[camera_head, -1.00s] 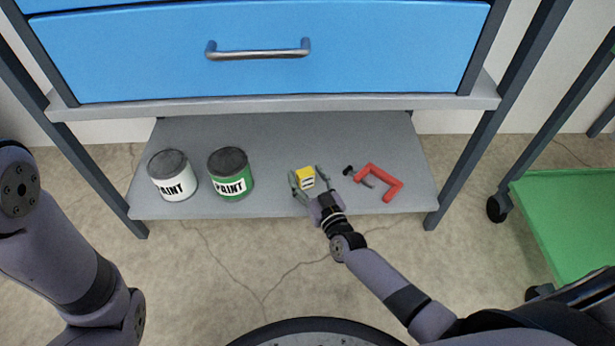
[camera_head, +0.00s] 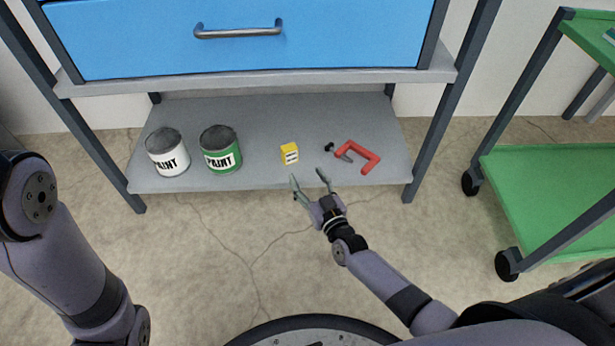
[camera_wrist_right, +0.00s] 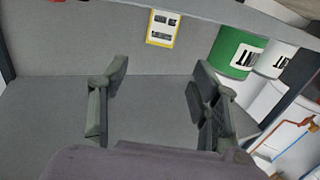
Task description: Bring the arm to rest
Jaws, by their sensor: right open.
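My right gripper (camera_head: 309,187) is open and empty at the front edge of the lower grey shelf (camera_head: 260,112). Its two fingers stand wide apart, as the right wrist view also shows (camera_wrist_right: 158,85).
A white paint can (camera_head: 168,153) and a green paint can (camera_head: 220,149) stand left of the yellow box. A red clamp (camera_head: 358,157) lies to its right. A blue drawer (camera_head: 240,40) is above the shelf. A green cart (camera_head: 545,205) stands at the right. Floor in front is clear.

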